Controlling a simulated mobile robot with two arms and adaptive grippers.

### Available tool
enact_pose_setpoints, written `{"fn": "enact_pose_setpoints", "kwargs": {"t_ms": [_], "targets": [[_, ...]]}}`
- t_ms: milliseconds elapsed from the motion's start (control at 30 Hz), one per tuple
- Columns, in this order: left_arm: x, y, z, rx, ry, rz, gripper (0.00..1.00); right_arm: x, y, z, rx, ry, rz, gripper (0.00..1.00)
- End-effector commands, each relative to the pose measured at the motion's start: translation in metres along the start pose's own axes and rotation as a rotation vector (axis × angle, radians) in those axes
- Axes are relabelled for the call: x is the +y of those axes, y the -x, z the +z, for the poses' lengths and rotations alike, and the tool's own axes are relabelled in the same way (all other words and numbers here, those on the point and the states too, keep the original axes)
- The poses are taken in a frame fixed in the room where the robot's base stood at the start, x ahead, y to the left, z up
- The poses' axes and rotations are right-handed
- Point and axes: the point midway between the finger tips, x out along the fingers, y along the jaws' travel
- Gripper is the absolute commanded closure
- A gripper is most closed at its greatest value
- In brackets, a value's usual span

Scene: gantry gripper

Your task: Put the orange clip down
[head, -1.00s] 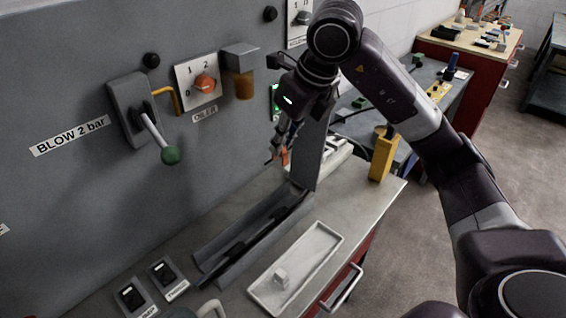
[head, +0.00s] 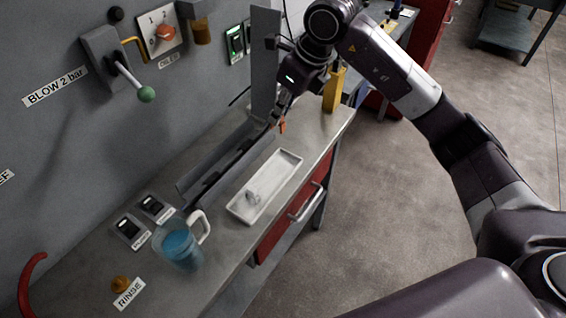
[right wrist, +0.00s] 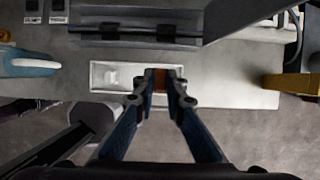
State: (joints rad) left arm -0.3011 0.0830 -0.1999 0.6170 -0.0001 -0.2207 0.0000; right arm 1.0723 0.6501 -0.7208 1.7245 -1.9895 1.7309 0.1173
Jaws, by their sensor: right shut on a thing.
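My right gripper (head: 280,122) is shut on the small orange clip (head: 282,127) and holds it above the bench, close to the far end of the white tray (head: 284,164). In the right wrist view the clip (right wrist: 160,79) sits between the two fingertips (right wrist: 161,85), over the right part of the tray (right wrist: 135,68). The fingers hide part of the clip and of the tray. A small pale piece (head: 253,196) lies in the near half of the tray. My left gripper is not in view.
A long grey trough (head: 225,160) with an upright plate (head: 264,60) runs beside the tray. A yellow block (head: 333,90) stands beyond. A mug with blue contents (head: 178,248) and black switches (head: 152,206) are nearer. The red drawer's handle (head: 306,203) sticks out in front.

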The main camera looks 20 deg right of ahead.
Motion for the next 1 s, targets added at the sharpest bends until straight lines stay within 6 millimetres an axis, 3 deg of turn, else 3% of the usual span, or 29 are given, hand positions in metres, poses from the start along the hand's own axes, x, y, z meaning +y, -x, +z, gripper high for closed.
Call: {"fn": "enact_pose_setpoints", "kwargs": {"t_ms": [200,400,800,1000], "targets": [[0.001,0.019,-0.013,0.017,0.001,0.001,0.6,0.001,-0.053,-0.024,0.006,-0.004,0.003,1.0],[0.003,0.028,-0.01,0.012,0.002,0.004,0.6,0.001,-0.089,-0.038,0.002,-0.003,0.002,1.0],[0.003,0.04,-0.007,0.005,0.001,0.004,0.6,0.0,-0.132,-0.056,0.001,-0.003,0.001,1.0],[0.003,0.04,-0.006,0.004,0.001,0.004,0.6,0.0,-0.139,-0.058,-0.002,-0.001,-0.001,1.0]]}}
